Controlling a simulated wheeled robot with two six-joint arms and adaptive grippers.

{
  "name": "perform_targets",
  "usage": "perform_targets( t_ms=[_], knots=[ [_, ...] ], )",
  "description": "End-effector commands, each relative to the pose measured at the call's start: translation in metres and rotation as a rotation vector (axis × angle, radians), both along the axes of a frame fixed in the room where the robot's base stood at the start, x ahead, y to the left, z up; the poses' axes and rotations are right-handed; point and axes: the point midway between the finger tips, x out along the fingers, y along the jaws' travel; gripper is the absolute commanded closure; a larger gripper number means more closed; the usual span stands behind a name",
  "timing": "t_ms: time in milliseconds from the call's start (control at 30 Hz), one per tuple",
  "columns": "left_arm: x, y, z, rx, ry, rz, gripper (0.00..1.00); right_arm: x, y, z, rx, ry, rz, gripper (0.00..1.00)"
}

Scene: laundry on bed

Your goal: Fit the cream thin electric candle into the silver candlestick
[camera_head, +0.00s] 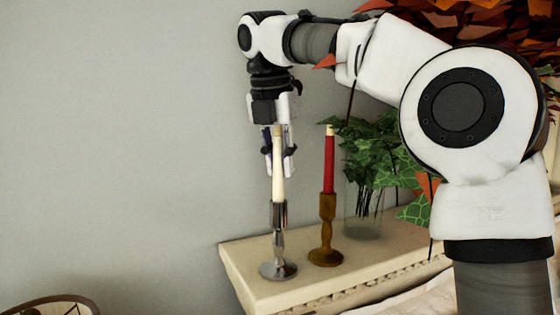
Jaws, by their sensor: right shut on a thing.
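The cream thin electric candle (278,182) is upright, with my right gripper (279,165) shut on its upper part from above. The silver candlestick (279,243) stands upright near the left end of the pale shelf. The candle's lower end meets the candlestick's cup in the picture, and the two line up. I cannot tell how deep the candle sits in the cup. My left gripper is not in view.
A brown candlestick (327,232) with a red candle (329,165) stands close on the right. Behind it is a glass vase (363,212) with green leaves. The pale shelf (242,262) has an open left edge. A basket rim (50,301) shows at bottom left.

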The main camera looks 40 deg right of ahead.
Motion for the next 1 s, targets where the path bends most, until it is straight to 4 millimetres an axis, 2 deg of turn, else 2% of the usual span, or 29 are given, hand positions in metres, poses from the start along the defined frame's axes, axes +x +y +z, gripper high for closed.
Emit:
perform_targets(
  t_ms=[67, 100, 167, 200, 467, 567, 833, 1000],
  knots=[
    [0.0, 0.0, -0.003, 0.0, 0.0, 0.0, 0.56, 0.0, 0.0, -0.003, 0.0, 0.0, 0.0, 1.0],
    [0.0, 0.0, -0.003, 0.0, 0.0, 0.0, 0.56, 0.0, 0.0, -0.003, 0.0, 0.0, 0.0, 0.78],
    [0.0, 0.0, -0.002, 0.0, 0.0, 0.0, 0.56, 0.0, 0.0, -0.002, 0.0, 0.0, 0.0, 0.57],
    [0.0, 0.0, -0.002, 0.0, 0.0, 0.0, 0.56, 0.0, 0.0, -0.002, 0.0, 0.0, 0.0, 0.52],
    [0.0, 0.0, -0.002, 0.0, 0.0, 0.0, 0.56, 0.0, 0.0, -0.002, 0.0, 0.0, 0.0, 0.52],
    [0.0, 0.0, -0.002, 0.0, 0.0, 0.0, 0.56, 0.0, 0.001, 0.004, 0.0, -0.002, -0.001, 0.52],
    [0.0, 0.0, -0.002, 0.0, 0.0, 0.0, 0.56, -0.005, 0.014, 0.05, -0.001, -0.004, -0.001, 0.52],
    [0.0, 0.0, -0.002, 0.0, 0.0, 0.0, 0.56, -0.007, 0.018, 0.066, -0.001, -0.003, 0.0, 0.52]
  ],
)
